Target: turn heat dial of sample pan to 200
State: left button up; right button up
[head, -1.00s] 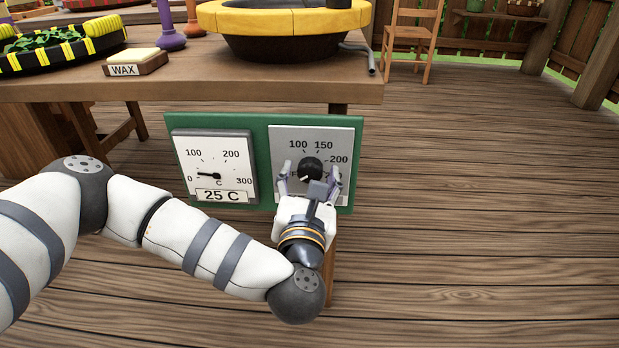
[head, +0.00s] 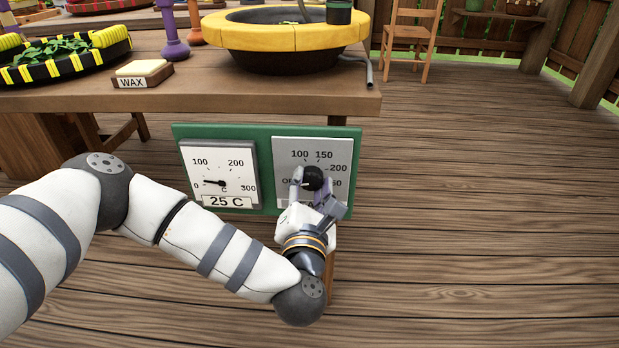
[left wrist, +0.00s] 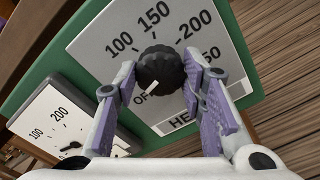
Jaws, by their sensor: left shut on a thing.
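The black heat dial (head: 313,178) sits on a light grey plate (head: 285,150) marked OFF, 100, 150, 200 and a part-hidden value ending in 50. In the left wrist view the heat dial (left wrist: 160,69) has a white pointer towards OFF. My left gripper (head: 312,186) is at the dial; its purple-padded fingers (left wrist: 160,85) stand on either side of the knob and are shut on it. The sample pan (head: 285,35), black with a yellow rim, stands on the table above. My right gripper is not in view.
The dial plate and a thermometer gauge (head: 221,160) reading 25 C are on a green board (head: 265,205) below the table's front edge (head: 200,98). A wax block (head: 142,75) and a black-and-yellow pan of leaves (head: 65,60) are on the table.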

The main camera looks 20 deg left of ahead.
pick_arm(q)
jog(key=m+p, duration=0.2)
jog(key=m, duration=0.1)
jog(key=m+p, duration=0.1)
jog(key=shift+r+m, duration=0.25)
jog(key=shift+m, duration=0.05)
jog(key=m+p, duration=0.3)
jog(key=m, duration=0.1)
jog(key=shift+m, duration=0.3)
jog(key=m+p, duration=0.2)
jog(key=m, duration=0.2)
jog(key=shift+m, duration=0.3)
jog(key=m+p, duration=0.1)
jog(key=m, duration=0.3)
jog(key=shift+f+p, duration=0.1)
jog(key=shift+p, duration=0.25)
jog(key=m+p, duration=0.1)
jog(key=m, duration=0.8)
jog(key=shift+m+p, duration=0.3)
jog(key=shift+p, duration=0.1)
jog(key=m, duration=0.4)
jog(key=shift+f, duration=0.1)
jog(key=shift+m, duration=2)
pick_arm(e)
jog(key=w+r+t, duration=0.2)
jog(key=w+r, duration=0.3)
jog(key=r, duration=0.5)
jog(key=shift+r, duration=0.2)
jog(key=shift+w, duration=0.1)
